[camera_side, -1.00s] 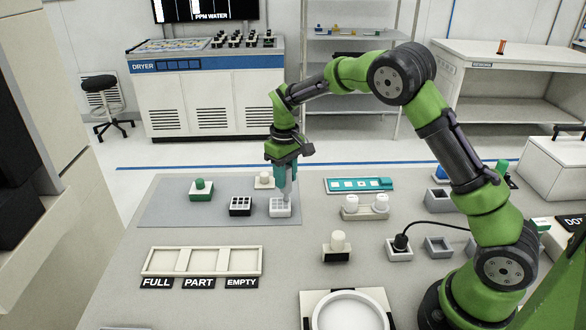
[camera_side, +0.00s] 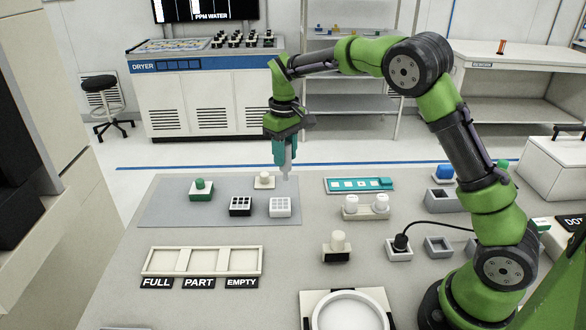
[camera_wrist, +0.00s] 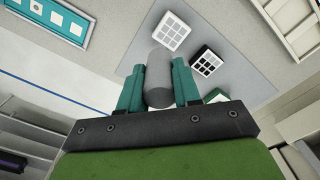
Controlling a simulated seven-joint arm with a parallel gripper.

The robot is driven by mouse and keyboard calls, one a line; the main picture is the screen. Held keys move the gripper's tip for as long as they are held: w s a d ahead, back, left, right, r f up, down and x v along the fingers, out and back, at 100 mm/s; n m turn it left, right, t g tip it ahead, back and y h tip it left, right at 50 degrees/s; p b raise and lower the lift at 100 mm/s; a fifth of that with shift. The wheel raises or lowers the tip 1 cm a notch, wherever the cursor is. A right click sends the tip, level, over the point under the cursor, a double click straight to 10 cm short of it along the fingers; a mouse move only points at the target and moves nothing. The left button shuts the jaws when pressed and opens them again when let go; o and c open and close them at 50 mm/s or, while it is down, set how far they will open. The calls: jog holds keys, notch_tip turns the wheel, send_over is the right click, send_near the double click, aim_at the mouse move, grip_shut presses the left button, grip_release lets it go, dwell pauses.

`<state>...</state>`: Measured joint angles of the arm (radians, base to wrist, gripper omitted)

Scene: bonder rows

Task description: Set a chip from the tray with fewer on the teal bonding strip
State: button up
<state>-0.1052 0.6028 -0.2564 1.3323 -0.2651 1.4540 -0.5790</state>
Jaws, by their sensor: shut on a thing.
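My gripper (camera_side: 285,162) is shut on a grey cylindrical tool (camera_wrist: 158,80), held upright above the mat. Its lower end hangs clear behind the white tray (camera_side: 280,208) in the side view; whether a chip is on it is hidden. The white tray, with a grid of small cells, also shows in the wrist view (camera_wrist: 173,31). The black tray (camera_side: 240,207) stands left of it, with pale squares in its grid; it also shows in the wrist view (camera_wrist: 206,63). The teal bonding strip (camera_side: 388,182) lies to the right, with several pale squares along it; it also shows in the wrist view (camera_wrist: 72,34).
A green block with a knob (camera_side: 201,190) and a pale knobbed block (camera_side: 264,181) stand on the grey mat (camera_side: 165,212). A holder with two white cylinders (camera_side: 365,212) stands just in front of the strip. A three-part rack (camera_side: 203,261) lies at front left.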

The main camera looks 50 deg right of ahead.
jog(key=shift+d, duration=0.1)
dwell(0.3)
jog(key=s+d+f, duration=0.1)
jog(key=s+d, duration=0.4)
jog(key=d, duration=0.6)
jog(key=s+d+f, duration=0.1)
jog(key=s+d, duration=0.4)
jog(key=d, duration=0.6)
jog(key=shift+w+d+f, duration=0.1)
jog(key=shift+d+f, duration=0.05)
jog(key=shift+f, duration=2.8)
jog(key=shift+f, duration=0.65)
jog(key=shift+r, duration=0.1)
notch_tip(320, 180, up, 7)
